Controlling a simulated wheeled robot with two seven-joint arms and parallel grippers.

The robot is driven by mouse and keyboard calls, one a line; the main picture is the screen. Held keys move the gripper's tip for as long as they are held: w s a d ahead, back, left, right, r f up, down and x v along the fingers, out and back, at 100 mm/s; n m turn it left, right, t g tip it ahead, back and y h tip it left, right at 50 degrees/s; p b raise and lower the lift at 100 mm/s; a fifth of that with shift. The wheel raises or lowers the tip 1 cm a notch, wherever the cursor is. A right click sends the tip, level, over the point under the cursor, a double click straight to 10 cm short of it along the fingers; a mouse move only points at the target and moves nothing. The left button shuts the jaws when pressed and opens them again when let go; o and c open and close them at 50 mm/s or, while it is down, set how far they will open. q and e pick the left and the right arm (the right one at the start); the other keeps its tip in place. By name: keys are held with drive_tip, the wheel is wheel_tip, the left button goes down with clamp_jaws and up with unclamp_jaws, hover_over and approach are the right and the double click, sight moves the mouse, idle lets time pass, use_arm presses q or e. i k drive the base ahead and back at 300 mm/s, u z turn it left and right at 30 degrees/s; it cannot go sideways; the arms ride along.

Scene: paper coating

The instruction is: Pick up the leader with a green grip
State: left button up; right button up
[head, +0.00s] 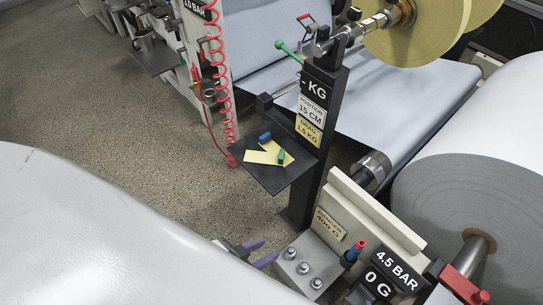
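The leader with a green grip (285,157) lies on a small black shelf (271,179) fixed to a dark post. Its yellow strip lies flat, close to or overlapping another yellow strip. A blue grip (265,137) lies at the back of the same shelf. My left gripper (271,247) shows two purple fingers spread apart, with nothing seen between them. It is below the shelf in the picture, apart from the leader, left of the grey block with bolts. My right gripper is not in view.
The post (317,130) with its signs rises right of the shelf. A grey block with bolts (307,262), a cream panel (370,215) and a large paper roll (470,190) stand to the right. A coiled red hose (216,75) hangs behind the shelf. Speckled floor (110,110) is clear to the left.

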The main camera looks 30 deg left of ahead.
sight(264, 155)
drive_tip(key=z, duration=2.35)
drive_tip(key=k, duration=1.5)
drive_tip(key=u, duration=2.15)
